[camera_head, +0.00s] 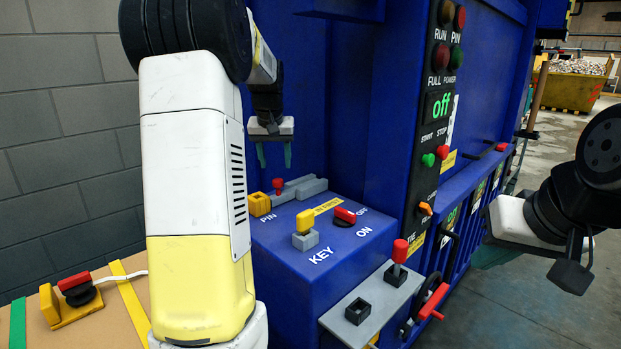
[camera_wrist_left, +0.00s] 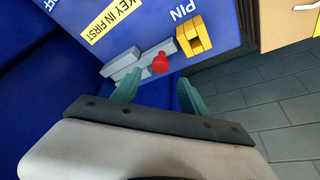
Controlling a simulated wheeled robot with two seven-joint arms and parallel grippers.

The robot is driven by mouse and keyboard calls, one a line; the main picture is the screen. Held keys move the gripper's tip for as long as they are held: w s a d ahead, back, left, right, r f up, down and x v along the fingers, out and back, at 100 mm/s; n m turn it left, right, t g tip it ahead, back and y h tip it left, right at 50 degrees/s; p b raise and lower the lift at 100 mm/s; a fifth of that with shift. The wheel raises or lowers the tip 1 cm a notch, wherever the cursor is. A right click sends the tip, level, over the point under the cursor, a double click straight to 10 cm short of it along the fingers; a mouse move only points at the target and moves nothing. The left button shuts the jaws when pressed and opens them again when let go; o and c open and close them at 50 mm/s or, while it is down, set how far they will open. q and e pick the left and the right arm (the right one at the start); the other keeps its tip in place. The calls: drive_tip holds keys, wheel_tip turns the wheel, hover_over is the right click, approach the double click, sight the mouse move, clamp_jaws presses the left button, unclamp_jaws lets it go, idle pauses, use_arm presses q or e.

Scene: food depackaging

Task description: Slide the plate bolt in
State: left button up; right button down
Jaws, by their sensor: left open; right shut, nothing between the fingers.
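The plate bolt is a grey bar (camera_head: 291,191) with a red knob (camera_head: 279,184), lying on the blue box top by the PIN label. A yellow slotted block (camera_head: 259,204) stands at its near end. I cannot tell whether the bar's end enters the block. My left gripper (camera_head: 274,157) is open and empty above the bolt. In the left wrist view its fingertips (camera_wrist_left: 157,88) point at the bolt, with the red knob (camera_wrist_left: 160,63) showing between and beyond them. My right gripper (camera_head: 488,252) is shut and empty at the right, away from the box.
A yellow key (camera_head: 304,222) stands on a grey base, with a red switch (camera_head: 345,215) beside it. A grey plate with a red-topped lever (camera_head: 399,252) is in front. A blue wall panel rises behind the bolt. A cardboard-coloured surface (camera_head: 105,325) holds another red-handled plug (camera_head: 76,288).

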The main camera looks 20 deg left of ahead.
sight(278, 180)
use_arm(q)
drive_tip(key=x, duration=0.7)
drive_tip(key=shift+w+f, duration=0.1)
drive_tip(key=shift+f, duration=0.15)
clamp_jaws()
idle(1.1)
